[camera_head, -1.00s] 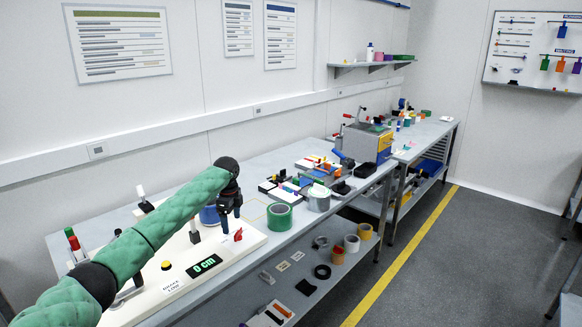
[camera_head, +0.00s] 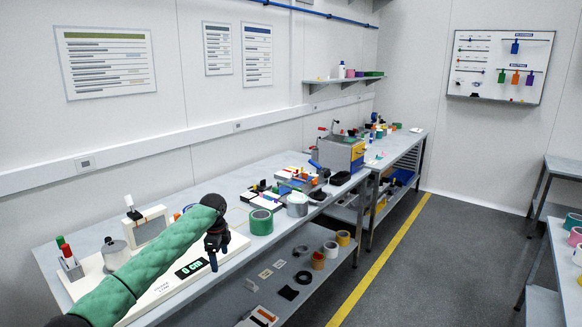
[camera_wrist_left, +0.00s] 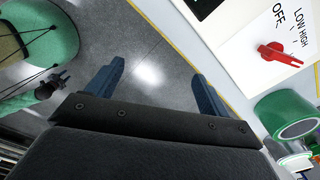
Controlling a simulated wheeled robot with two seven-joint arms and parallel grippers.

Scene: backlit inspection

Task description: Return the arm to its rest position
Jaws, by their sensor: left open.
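My left arm (camera_head: 150,262), in a green sleeve, comes in from the lower left in the head view. Its dark gripper (camera_head: 213,258) points down near the front edge of the white panel (camera_head: 150,300), beside the "0 cm" display (camera_head: 190,268). In the left wrist view the two blue fingers (camera_wrist_left: 157,90) stand wide apart with only grey floor between them. The red switch (camera_wrist_left: 278,54) on the panel is off to their right. A green arm with a dark gripper (camera_wrist_left: 50,86), which looks like my right one, shows small at the left; its jaws are unclear.
The grey bench (camera_head: 222,187) runs along the wall. A green tape roll (camera_head: 261,222) and a grey cylinder (camera_head: 297,205) stand right of the gripper. A lower shelf (camera_head: 315,240) holds more rolls. Open floor (camera_head: 425,270) lies to the right, with another table (camera_head: 545,298) at the far right.

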